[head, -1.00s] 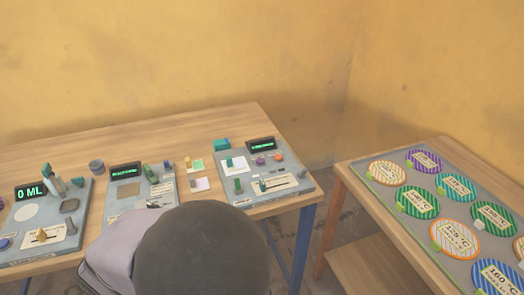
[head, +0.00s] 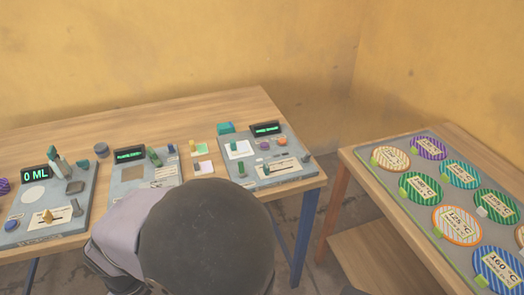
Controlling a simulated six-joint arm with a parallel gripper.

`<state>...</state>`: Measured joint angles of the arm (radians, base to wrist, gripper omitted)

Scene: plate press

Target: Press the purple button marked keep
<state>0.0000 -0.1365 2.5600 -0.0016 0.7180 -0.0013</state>
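A small purple button (head: 265,146) sits on the right-hand grey panel (head: 295,173), just below its dark display with green text (head: 265,129). An orange-red button is beside it on the right. Any label reading keep is too small to read. Part of my arm, a dark rounded link with a grey-mauve section, fills the bottom middle and covers the table's front edge. My gripper is not in view.
Two more grey panels stand to the left, one with a display reading 0 ML (head: 35,174). A second table at right holds a grey board (head: 408,200) with several striped round plates. A floor gap separates the tables.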

